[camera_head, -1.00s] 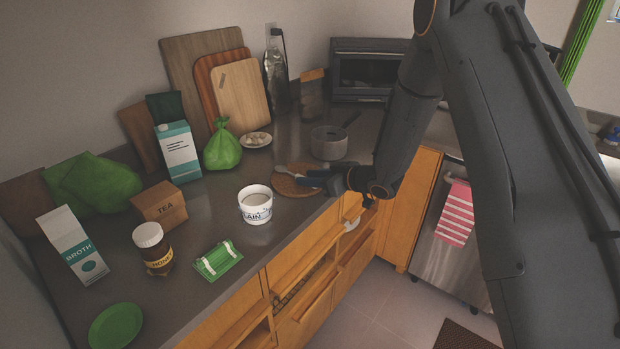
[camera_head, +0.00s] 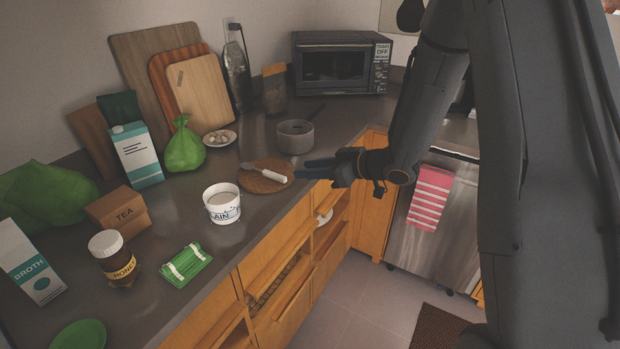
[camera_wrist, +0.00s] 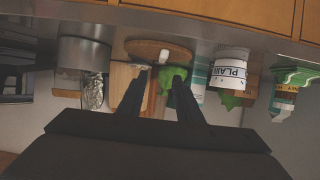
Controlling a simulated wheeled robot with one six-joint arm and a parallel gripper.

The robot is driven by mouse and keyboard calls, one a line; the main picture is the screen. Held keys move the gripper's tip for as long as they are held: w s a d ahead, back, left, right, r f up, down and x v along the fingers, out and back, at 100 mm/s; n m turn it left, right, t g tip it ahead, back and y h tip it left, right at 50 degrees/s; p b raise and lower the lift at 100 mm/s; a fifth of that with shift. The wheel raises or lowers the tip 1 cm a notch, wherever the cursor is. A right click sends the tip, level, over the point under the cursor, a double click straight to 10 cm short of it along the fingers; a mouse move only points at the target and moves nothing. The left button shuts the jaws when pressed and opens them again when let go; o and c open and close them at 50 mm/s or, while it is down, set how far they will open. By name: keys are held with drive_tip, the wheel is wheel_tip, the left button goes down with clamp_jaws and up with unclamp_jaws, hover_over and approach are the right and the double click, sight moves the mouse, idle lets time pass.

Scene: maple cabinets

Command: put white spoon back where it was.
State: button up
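The white spoon (camera_head: 264,173) lies on the round brown board (camera_head: 256,183) near the counter's front edge, its thick white handle pointing towards my gripper. The handle end (camera_wrist: 164,55) also shows against the board (camera_wrist: 135,47) in the wrist view. My gripper (camera_head: 300,168) is just right of the spoon, at the counter's edge. In the wrist view my gripper (camera_wrist: 164,75) has its two fingers apart with nothing held between them. The spoon appears beyond the fingertips, not touched.
A white PLAIN tub (camera_head: 222,204) stands left of the board. A grey pot (camera_head: 295,137) stands behind it, with a plate of garlic (camera_head: 219,138) and a green bag (camera_head: 184,148) at back left.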

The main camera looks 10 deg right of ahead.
drive_tip(key=s+d+r+m+h, duration=0.1)
drive_tip(key=s+d+m+h, duration=0.55)
drive_tip(key=d+h, duration=0.45)
drive_tip(key=s+m+g, duration=0.4)
drive_tip(key=s+g, duration=0.2)
drive_tip(key=s, duration=1.3)
drive_tip(key=shift+a+r+g, duration=0.15)
drive_tip(key=shift+a+g, duration=0.1)
drive_tip(key=shift+g, duration=0.05)
drive_tip(key=shift+f+b, duration=0.7)
drive_tip(key=shift+f, duration=0.15)
